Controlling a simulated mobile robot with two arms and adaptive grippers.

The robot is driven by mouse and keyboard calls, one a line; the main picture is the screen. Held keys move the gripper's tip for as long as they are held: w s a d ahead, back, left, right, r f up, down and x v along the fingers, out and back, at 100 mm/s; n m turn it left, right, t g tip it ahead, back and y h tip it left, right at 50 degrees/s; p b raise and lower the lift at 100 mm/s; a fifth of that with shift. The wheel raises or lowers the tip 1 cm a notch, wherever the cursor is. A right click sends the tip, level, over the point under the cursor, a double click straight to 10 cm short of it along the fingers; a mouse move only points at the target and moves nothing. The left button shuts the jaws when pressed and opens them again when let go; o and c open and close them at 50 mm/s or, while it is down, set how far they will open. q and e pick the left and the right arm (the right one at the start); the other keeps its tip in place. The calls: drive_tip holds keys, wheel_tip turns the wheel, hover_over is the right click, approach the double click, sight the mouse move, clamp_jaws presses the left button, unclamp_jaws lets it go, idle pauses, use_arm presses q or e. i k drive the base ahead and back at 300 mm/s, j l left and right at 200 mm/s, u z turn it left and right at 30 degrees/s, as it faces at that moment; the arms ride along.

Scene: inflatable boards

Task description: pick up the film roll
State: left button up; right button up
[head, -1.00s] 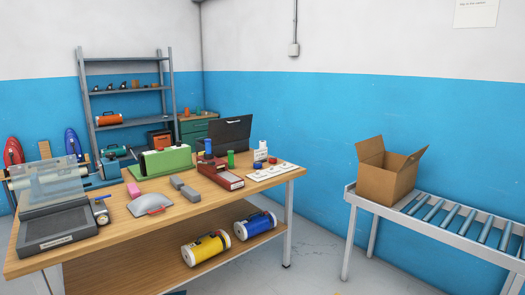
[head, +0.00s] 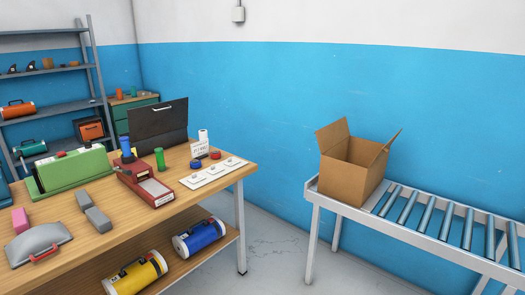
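I cannot tell for certain which thing is the film roll. A small white roll-like item (head: 203,135) stands upright at the back right of the wooden table (head: 217,173), behind a small printed card (head: 199,149). A yellow cylinder with a white end (head: 137,275) and a blue cylinder with a white end (head: 200,237) lie on the table's lower shelf. Neither of my grippers shows in the head view.
The table holds a green machine (head: 72,172), a red device (head: 145,184), a dark open case (head: 160,127), grey blocks (head: 97,217) and white cards (head: 215,172). An open cardboard box (head: 350,179) stands on the roller conveyor (head: 425,222). Bare floor separates table and conveyor.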

sight(202, 133)
drive_tip(key=i+l+u, duration=0.15)
drive_tip(key=i, duration=0.35)
drive_tip(key=i+l+u, duration=0.15)
drive_tip(key=i, duration=0.35)
drive_tip(key=i+l+u, duration=0.15)
drive_tip(key=i, duration=0.35)
